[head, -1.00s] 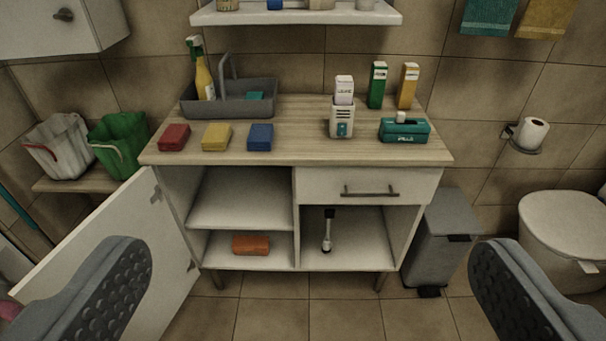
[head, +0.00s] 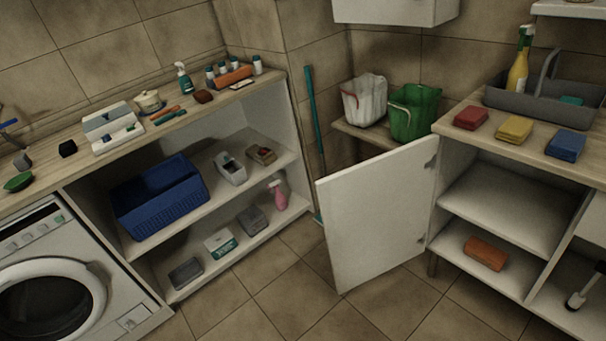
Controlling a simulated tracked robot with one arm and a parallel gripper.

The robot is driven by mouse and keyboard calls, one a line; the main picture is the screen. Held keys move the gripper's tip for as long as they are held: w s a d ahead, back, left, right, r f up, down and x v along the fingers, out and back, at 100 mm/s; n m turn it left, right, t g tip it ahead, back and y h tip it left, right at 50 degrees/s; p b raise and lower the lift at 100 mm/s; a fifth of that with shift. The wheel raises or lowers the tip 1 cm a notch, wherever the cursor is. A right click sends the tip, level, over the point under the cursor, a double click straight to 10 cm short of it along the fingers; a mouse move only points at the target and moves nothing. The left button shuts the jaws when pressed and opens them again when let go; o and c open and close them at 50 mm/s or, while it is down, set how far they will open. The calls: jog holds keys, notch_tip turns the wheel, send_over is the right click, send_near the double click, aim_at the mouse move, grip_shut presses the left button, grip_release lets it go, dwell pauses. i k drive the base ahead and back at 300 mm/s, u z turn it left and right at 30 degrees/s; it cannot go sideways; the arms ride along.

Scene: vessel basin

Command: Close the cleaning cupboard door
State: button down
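The cleaning cupboard door (head: 380,215) is a white panel standing wide open. It is hinged on the left side of the cupboard (head: 503,212) and swings out to the left over the floor. Its free edge is at the left of the panel, and two hinges show on its right edge. Inside the open cupboard an orange-brown block (head: 485,253) lies on the lower shelf. My gripper is out of the picture now, so its state and its distance to the door do not show.
A washing machine (head: 58,275) and an open shelf unit with a blue crate (head: 160,196) stand at the left. White and green buckets (head: 414,112) sit on a low shelf behind the door. A teal pole (head: 315,120) leans in the corner. Tiled floor (head: 290,300) is clear before the door.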

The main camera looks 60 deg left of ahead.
aim_at(375, 212)
jog(key=k, duration=1)
jog(key=u, duration=0.45)
jog(key=i, duration=0.7)
jog(key=u, duration=0.55)
jog(key=i, duration=1.4)
jog(key=z, duration=0.85)
